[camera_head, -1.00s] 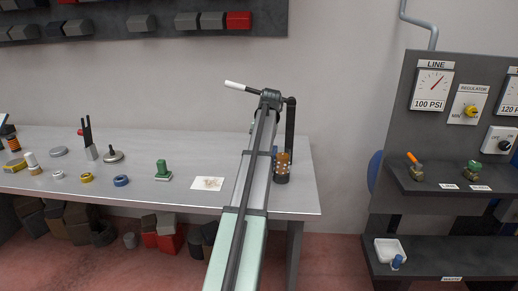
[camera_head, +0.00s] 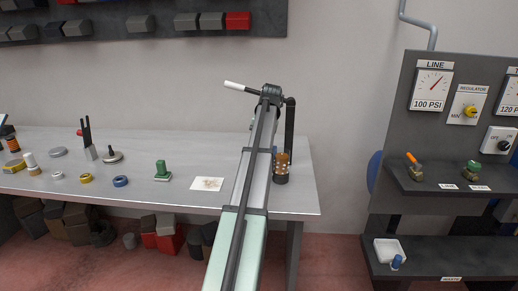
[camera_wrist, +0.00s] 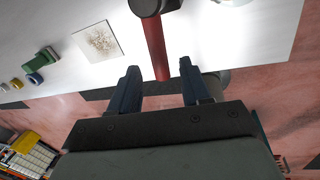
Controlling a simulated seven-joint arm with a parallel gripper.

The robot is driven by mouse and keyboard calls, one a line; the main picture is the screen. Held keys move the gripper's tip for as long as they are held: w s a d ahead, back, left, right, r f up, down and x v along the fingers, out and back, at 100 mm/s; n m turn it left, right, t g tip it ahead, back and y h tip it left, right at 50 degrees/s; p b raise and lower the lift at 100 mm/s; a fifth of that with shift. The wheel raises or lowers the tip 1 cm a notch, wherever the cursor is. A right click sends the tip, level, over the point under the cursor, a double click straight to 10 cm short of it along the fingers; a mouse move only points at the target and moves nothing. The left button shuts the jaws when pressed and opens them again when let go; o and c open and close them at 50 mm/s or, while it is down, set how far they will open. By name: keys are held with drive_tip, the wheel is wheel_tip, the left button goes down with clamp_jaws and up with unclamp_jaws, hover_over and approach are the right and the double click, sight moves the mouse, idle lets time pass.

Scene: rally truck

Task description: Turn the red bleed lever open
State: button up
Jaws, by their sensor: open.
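The red bleed lever (camera_wrist: 156,45) is a straight bar in the wrist view, running down from a dark round hub (camera_wrist: 154,5) at the top edge. My gripper (camera_wrist: 160,67) is open, with one dark finger on each side of the lever's free end in the picture. Gaps show between the lever and both fingers. I cannot tell whether the lever end is at fingertip depth or below. In the head view my own arm hides the lever, and I cannot make out the gripper there.
The workbench (camera_head: 130,195) holds a stained paper sheet (camera_head: 207,184), a green part (camera_head: 162,171), a blue ring (camera_head: 121,181) and a yellow ring (camera_head: 86,178). An orange-brown cylinder (camera_head: 282,165) shows beside my arm. A gauge panel (camera_head: 432,85) stands at right.

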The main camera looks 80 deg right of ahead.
wheel_tip(320, 180, up, 12)
drive_tip(key=s, duration=0.2)
drive_tip(key=shift+s+a, duration=0.15)
drive_tip(key=shift+f, duration=0.1)
drive_tip(key=shift+c, duration=0.4)
